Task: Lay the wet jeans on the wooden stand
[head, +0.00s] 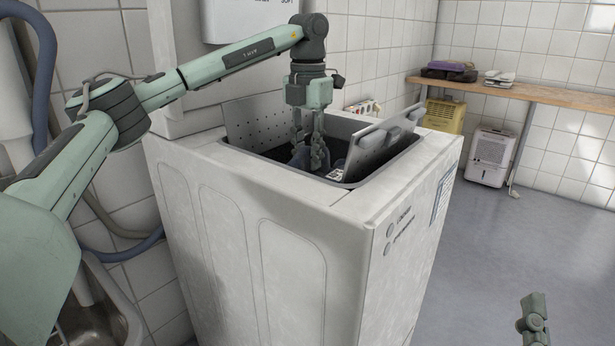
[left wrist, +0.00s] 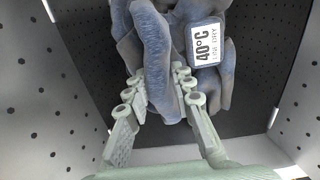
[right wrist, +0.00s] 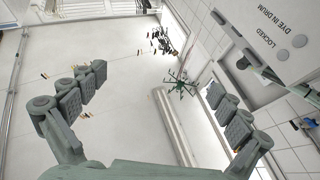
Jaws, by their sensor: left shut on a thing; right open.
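The wet jeans (left wrist: 150,45) are a crumpled blue-grey bundle with a white "40°C" tag (left wrist: 205,43). They lie inside the open top of a white washing machine (head: 250,235); in the head view only a little of the jeans (head: 299,157) shows. My left gripper (head: 311,150) reaches down into the opening and is shut on a fold of the jeans, which shows between its fingers in the left wrist view (left wrist: 158,88). My right gripper (right wrist: 155,108) is open and empty, away from the machine. I cannot make out a separate wooden stand.
A wooden-topped bench (head: 550,96) runs along the right wall, bearing a dark case (head: 450,72). A white dehumidifier (head: 490,156) and a yellow unit (head: 444,115) stand below it. A raised lid (head: 368,148) edges the machine's opening. The grey floor right of the machine is clear.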

